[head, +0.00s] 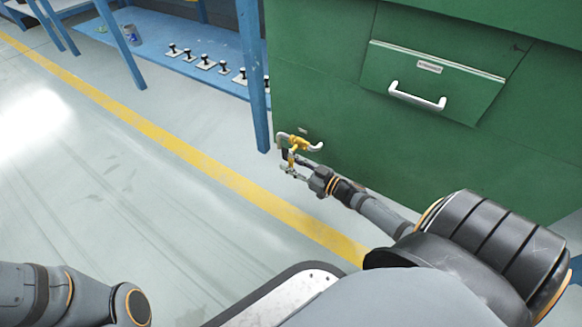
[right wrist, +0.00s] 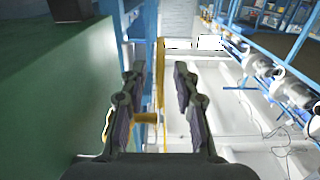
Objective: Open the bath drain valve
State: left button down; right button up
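The yellow drain valve (head: 299,143) sticks out low on the green bath housing (head: 350,165), near its left corner. My right gripper (head: 298,161) is at the valve, fingers apart on either side of the lever. In the right wrist view the gripper (right wrist: 159,82) looks open, with a gap beside the lever; I cannot tell whether either finger touches it. My left gripper is not in view; only my left arm shows.
A drawer (head: 425,78) with a white handle (head: 417,97) is higher on the green housing. A blue post (head: 254,85) stands at the housing's left. A blue shelf (head: 180,35) behind holds several small black-knobbed pieces. The floor left of the yellow line (head: 190,153) is clear.

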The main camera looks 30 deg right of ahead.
jog(key=shift+w, duration=0.15)
grip_shut()
jog(key=shift+r, duration=0.1)
dwell(0.4)
